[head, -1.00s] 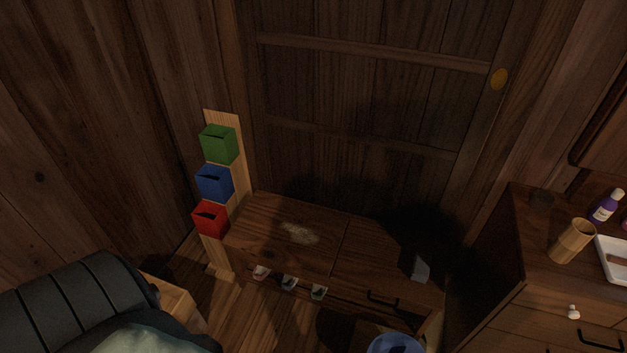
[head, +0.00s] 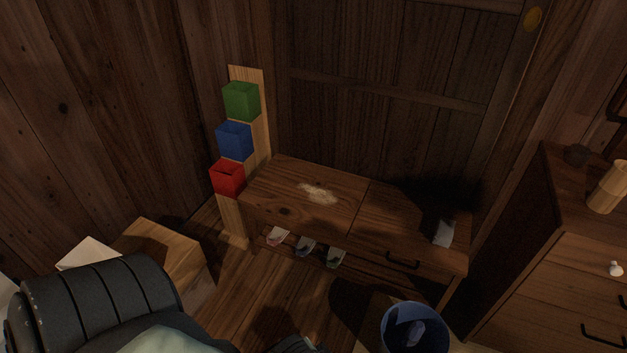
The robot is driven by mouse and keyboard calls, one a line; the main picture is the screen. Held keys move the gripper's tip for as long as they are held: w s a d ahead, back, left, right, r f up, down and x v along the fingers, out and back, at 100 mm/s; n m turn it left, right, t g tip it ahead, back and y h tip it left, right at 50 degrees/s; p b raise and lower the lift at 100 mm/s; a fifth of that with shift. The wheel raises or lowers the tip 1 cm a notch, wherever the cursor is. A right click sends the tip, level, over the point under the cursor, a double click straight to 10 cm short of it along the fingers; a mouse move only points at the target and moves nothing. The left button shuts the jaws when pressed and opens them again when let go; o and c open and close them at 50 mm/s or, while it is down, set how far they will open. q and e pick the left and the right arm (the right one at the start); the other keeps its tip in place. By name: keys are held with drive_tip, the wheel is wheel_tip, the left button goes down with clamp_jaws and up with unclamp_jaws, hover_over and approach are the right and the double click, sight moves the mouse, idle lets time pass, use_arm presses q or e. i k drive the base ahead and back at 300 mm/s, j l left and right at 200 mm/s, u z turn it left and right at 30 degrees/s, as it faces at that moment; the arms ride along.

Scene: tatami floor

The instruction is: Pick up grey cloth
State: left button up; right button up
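A small pale grey piece (head: 443,234), which looks like the grey cloth, lies on the right part of the low wooden bench (head: 345,225), close to the front edge. It is small and dimly lit, so its folds cannot be made out. Neither of my grippers can be made out in the head view. A dark shape at the bottom edge is cut off, and I cannot tell what it is. Nothing is seen touching the grey piece.
A pale powdery patch (head: 319,194) marks the bench top. Slippers (head: 305,246) lie below it. A blue bin (head: 391,331) stands in front. Green (head: 241,101), blue (head: 234,140) and red (head: 227,178) boxes hang left. A drawer cabinet (head: 560,265) stands right. Some floor (head: 245,285) is clear.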

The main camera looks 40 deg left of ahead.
sight(444, 231)
drive_tip(key=i+j, duration=0.1)
drive_tip(key=j, duration=0.25)
drive_tip(key=i+j+z, duration=0.15)
drive_tip(key=j+z, duration=0.2)
drive_tip(key=j, duration=0.35)
drive_tip(key=j+z, duration=0.4)
drive_tip(key=j, duration=0.3)
drive_tip(key=i, duration=0.05)
